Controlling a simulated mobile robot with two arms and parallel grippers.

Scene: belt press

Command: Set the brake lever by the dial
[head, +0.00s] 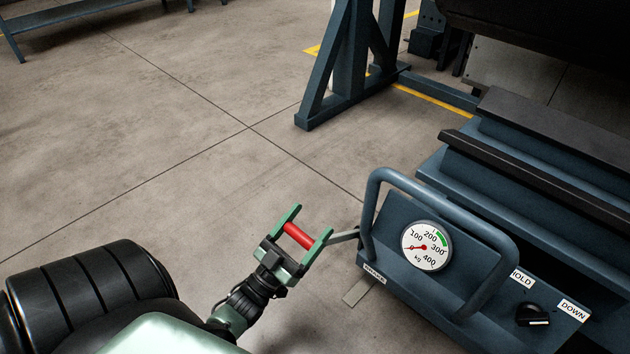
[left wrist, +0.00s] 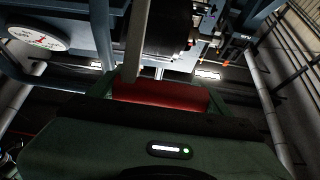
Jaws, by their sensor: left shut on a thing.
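The brake lever shows as a grey bar (head: 344,236) reaching out from the left side of the blue control box, with a red grip (head: 299,236) at its end. My left gripper (head: 306,228) has its green fingers on either side of the red grip and is shut on it. In the left wrist view the red grip (left wrist: 160,95) lies across between the fingers. The dial (head: 427,245) is a round white kg gauge on the box. Its red needle points left, near 0; a green band lies around 200 to 300. My right gripper is out of view.
A blue tubular guard bar (head: 437,191) arches around the dial. A black knob (head: 532,315) sits by the HOLD and DOWN labels. The blue press frame (head: 345,65) stands behind. The concrete floor (head: 180,150) at left is clear.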

